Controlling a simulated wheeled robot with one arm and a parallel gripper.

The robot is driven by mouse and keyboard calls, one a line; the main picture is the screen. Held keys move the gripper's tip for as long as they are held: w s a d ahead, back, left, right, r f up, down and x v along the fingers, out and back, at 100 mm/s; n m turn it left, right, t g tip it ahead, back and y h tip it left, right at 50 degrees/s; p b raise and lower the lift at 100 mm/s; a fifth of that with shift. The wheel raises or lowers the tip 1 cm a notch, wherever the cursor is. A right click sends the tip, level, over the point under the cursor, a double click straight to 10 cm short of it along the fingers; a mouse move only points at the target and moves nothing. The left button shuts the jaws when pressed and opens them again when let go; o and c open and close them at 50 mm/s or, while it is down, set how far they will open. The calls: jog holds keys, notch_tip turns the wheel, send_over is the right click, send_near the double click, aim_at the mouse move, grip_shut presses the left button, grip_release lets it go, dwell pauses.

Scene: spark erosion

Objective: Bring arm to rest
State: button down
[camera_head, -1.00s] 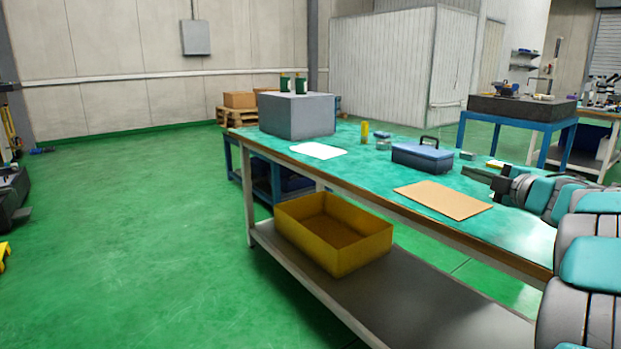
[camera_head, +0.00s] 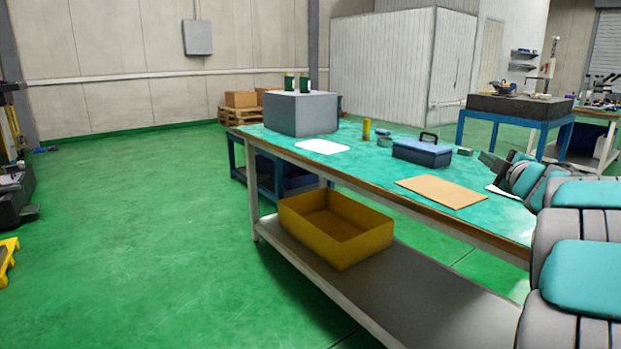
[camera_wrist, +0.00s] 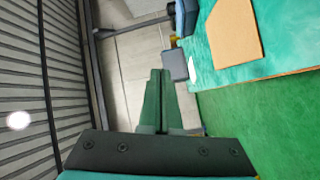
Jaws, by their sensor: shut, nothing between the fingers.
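My gripper (camera_head: 488,160) is at the right in the head view, at the end of my teal and grey arm. It is above the right part of the green-topped workbench (camera_head: 370,163). In the wrist view my gripper's two dark green fingers (camera_wrist: 158,100) lie together, with nothing between them. The wrist view is turned sideways. It shows the bench top (camera_wrist: 202,62) at the right.
On the bench are a grey block (camera_head: 300,115), a white sheet (camera_head: 322,146), a yellow cylinder (camera_head: 366,129), a blue toolbox (camera_head: 422,151) and a tan board (camera_head: 441,192). A yellow bin (camera_head: 345,250) sits on the lower shelf.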

jog(key=s+a+f+m+g+h, duration=0.3)
jog(key=s+f+m+g, duration=0.2)
jog(key=s+f+m, duration=0.35)
jog(key=s+a+f+m+g+h, duration=0.25)
jog(key=s+f+m+g, duration=0.3)
jog(key=s+f, duration=0.5)
jog(key=s+a+f+g+y, duration=0.1)
jog(key=s+a+f+g, duration=0.2)
jog(key=s+a, duration=0.3)
jog(key=s+a+f+g+y, duration=0.2)
jog(key=s+a, duration=0.5)
jog(key=s, duration=0.6)
jog(key=s+a+f+g+y, duration=0.2)
jog(key=s+a+f+g, duration=0.2)
jog(key=s, duration=0.6)
notch_tip(320, 180, down, 2)
jog(key=a, duration=0.2)
jog(key=shift+s+a, duration=0.3)
jog(key=shift+a, duration=0.1)
jog(key=shift+y, duration=0.25)
